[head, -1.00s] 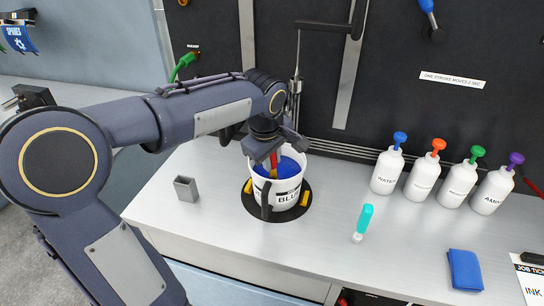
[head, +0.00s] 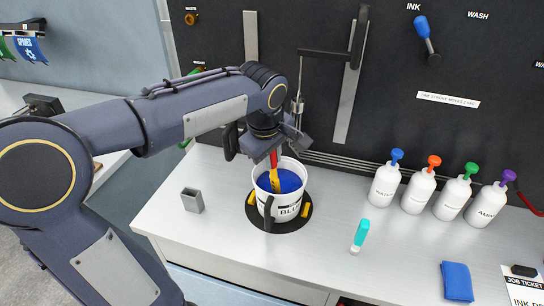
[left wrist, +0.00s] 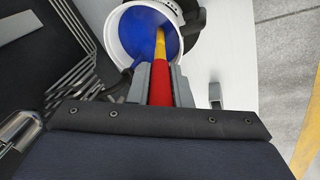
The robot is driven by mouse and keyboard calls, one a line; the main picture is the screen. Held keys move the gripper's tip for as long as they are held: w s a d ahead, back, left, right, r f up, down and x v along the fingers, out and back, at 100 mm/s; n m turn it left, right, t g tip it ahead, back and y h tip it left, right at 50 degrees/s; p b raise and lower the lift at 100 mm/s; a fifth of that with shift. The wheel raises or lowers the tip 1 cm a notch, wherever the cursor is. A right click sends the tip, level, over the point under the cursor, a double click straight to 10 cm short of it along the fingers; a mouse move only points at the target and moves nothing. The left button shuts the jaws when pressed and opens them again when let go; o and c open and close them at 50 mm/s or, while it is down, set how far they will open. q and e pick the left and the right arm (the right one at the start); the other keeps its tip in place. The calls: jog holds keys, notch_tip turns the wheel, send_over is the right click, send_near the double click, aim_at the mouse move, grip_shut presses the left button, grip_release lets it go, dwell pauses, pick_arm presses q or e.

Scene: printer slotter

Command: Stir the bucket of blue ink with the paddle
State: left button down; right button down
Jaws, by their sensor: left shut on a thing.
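The white bucket (head: 294,213) labelled BLUE holds blue ink (head: 288,181). It stands on a black round base with yellow clips (head: 251,198) on the bench. My left gripper (head: 270,165) is above the bucket and is shut on the paddle (head: 275,176), which has a red handle and a yellow lower part. In the left wrist view the red handle (left wrist: 161,88) lies between the fingers, and the yellow part (left wrist: 160,42) reaches into the bucket over the blue ink. The paddle's lower end is hidden in the ink. My right gripper is not in view.
Several white pump bottles (head: 386,185) stand at the right. A teal-handled tool (head: 361,233) and a blue cloth (head: 457,281) lie on the bench. A small grey open holder (head: 192,201) stands left of the bucket. A rod stirrer (head: 299,105) hangs behind the gripper.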

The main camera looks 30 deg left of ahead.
pick_arm(q)
jog(key=shift+p+v, duration=1.95)
jog(key=shift+v, duration=1.05)
jog(key=s+d+r, duration=0.1)
jog(key=s+r, duration=0.1)
jog(key=s, duration=0.3)
jog(key=shift+s, duration=0.4)
jog(key=shift+d, duration=0.15)
